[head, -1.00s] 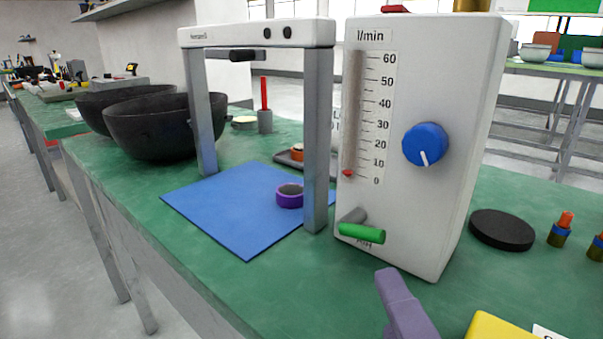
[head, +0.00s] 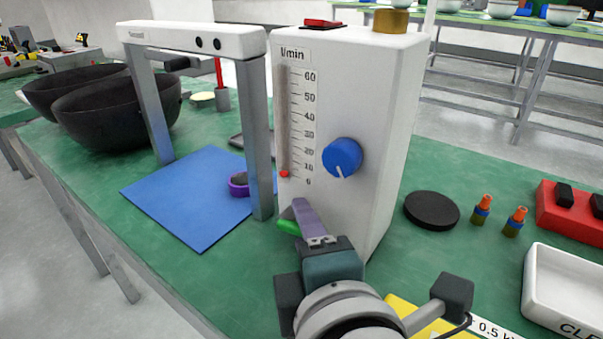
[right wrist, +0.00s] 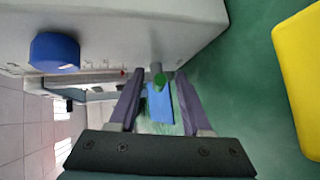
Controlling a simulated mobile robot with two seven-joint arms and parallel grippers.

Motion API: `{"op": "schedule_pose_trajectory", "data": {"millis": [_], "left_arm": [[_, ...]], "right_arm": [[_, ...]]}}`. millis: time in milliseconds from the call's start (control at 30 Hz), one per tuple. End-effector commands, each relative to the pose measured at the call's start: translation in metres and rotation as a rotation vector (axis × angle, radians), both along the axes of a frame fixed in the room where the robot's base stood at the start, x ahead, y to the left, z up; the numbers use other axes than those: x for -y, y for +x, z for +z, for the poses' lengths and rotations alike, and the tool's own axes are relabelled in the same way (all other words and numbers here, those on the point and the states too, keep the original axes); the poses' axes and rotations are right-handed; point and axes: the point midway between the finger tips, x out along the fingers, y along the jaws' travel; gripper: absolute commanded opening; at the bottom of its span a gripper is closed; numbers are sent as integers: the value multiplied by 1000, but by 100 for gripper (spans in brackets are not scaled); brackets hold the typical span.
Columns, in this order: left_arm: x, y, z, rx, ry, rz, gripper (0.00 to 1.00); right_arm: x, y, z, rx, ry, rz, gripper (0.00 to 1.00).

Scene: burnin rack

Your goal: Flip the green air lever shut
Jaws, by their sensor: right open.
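The green air lever (head: 288,224) sits low on the front of the white flow meter box (head: 388,130). My right gripper (head: 303,212) is in front of it and covers part of the lever in the head view. In the right wrist view, the right gripper (right wrist: 157,98) is open, its two purple fingers apart. My left gripper is not in view.
A blue knob (head: 342,157) is on the box above the lever. A grey-legged frame (head: 262,140) stands close left over a blue mat (head: 190,196) with a purple ring (head: 238,184). A black disc (head: 431,210) and a white tray (head: 562,290) are to the right.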

Motion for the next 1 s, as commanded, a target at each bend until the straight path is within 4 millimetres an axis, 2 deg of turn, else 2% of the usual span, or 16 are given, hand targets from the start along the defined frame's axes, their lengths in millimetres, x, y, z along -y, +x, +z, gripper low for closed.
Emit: {"op": "schedule_pose_trajectory", "data": {"millis": [100, 367, 767, 1000], "left_arm": [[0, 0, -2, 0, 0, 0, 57], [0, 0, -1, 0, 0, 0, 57], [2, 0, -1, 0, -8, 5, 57], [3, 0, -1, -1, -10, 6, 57]], "right_arm": [[-1, 6, -2, 0, 1, 0, 48], [-1, 6, -2, -1, 1, 0, 47], [-1, 6, -2, -1, 0, -1, 2], [-1, 6, -3, -2, -1, -1, 0]]}}
